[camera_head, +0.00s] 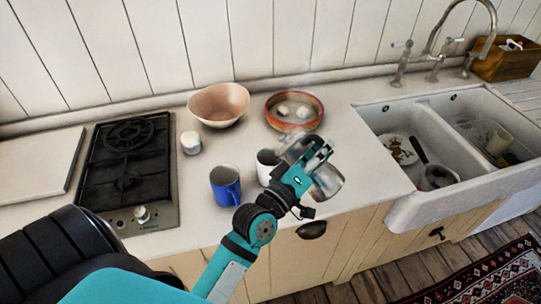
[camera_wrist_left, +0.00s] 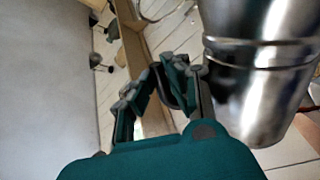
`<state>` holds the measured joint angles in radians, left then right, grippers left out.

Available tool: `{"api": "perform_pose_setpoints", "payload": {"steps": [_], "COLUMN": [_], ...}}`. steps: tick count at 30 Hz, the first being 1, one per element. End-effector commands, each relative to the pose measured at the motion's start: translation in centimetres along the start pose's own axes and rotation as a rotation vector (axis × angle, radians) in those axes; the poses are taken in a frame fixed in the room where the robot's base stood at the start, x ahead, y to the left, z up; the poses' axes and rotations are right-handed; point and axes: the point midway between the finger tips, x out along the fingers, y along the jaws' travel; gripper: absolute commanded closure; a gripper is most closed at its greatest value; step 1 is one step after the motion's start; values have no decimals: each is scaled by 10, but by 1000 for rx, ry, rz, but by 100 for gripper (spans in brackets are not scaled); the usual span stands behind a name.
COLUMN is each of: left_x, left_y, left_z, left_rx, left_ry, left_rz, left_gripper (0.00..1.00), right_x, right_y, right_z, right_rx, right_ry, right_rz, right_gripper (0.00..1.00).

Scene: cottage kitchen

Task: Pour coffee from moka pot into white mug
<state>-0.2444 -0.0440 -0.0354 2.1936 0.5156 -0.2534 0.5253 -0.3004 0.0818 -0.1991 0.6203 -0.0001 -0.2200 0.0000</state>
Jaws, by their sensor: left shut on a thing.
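The moka pot (camera_head: 328,182) is shiny metal and hangs in my left gripper (camera_head: 318,155), near the counter's front edge. It fills the right of the left wrist view (camera_wrist_left: 262,70), where my left gripper (camera_wrist_left: 160,90) is shut on its dark handle. The pot looks tilted in the head view. The white mug (camera_head: 266,166) stands on the counter just left of the pot and gripper, which partly cover it. The inside of the mug and any coffee are hidden. My right gripper is not in view.
A blue mug (camera_head: 225,186) stands left of the white mug. Behind are a small white jar (camera_head: 191,143), a pink bowl (camera_head: 219,104) and a red-rimmed dish (camera_head: 294,112). A black gas hob (camera_head: 125,165) is at left. A double sink (camera_head: 450,150) with dishes is at right.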

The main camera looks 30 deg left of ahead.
Motion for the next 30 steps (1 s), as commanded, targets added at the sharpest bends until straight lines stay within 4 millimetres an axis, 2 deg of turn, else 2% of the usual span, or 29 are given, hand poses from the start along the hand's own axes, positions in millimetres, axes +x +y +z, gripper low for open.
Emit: {"api": "perform_pose_setpoints", "payload": {"steps": [30], "left_x": [1], "left_y": [5], "left_z": [-9], "left_rx": [-58], "left_ry": [15], "left_rz": [5], "left_gripper": [100], "right_x": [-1], "right_y": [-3], "right_z": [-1], "right_rx": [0], "right_ry": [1], "right_rz": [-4], "right_gripper": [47]}}
